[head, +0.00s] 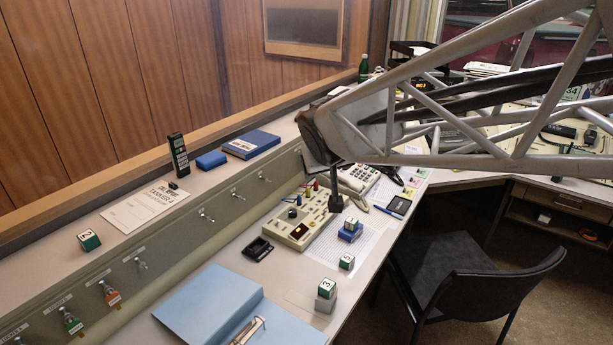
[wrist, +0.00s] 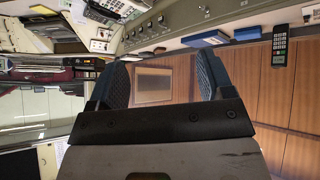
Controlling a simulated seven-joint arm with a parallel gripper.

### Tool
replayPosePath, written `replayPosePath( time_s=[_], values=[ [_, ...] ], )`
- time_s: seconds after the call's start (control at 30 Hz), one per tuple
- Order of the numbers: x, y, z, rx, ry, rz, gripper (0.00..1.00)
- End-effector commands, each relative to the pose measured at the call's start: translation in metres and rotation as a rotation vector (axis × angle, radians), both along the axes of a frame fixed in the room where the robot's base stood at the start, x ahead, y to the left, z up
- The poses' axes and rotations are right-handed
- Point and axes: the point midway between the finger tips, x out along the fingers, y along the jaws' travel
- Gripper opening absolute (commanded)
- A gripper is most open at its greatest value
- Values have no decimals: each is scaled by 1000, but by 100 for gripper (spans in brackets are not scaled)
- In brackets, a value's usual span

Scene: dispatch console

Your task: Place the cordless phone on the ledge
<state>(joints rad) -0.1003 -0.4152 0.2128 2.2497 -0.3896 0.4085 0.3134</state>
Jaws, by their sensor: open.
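A black handset with a keypad, which looks like the cordless phone (head: 178,155), stands upright on the ledge (head: 150,232) along the wood-panelled wall. The phone also shows at the upper right of the wrist view (wrist: 280,47), which is upside down. My gripper (wrist: 162,75) is open in the wrist view, with two dark ridged fingers apart and only the wall and a framed panel seen between them. The phone is clear of the fingers. In the head view my arm comes from the right and its dark end is over the console; the fingertips cannot be made out there.
A blue box (head: 211,160), a blue book (head: 251,144), a paper sheet (head: 152,207) and a numbered cube (head: 89,240) are on the ledge. Below are a console panel (head: 302,222), an open blue folder (head: 225,305) and more cubes. A chair (head: 465,285) stands at the right.

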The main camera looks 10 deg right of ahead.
Motion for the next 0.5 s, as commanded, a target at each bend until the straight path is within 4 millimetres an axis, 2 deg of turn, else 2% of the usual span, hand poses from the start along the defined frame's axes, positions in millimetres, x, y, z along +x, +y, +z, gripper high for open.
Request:
replayPosePath(
  time_s=[0.03,0.2,0.3,0.4,0.5],
  values=[
    [-24,-10,-3,3,40,-25,74],
    [-104,-29,-22,28,201,-81,74],
    [-149,-33,-34,54,291,-96,74],
    [-187,-34,-44,83,369,-101,74],
    [-214,-33,-52,106,427,-99,74]
  ],
)
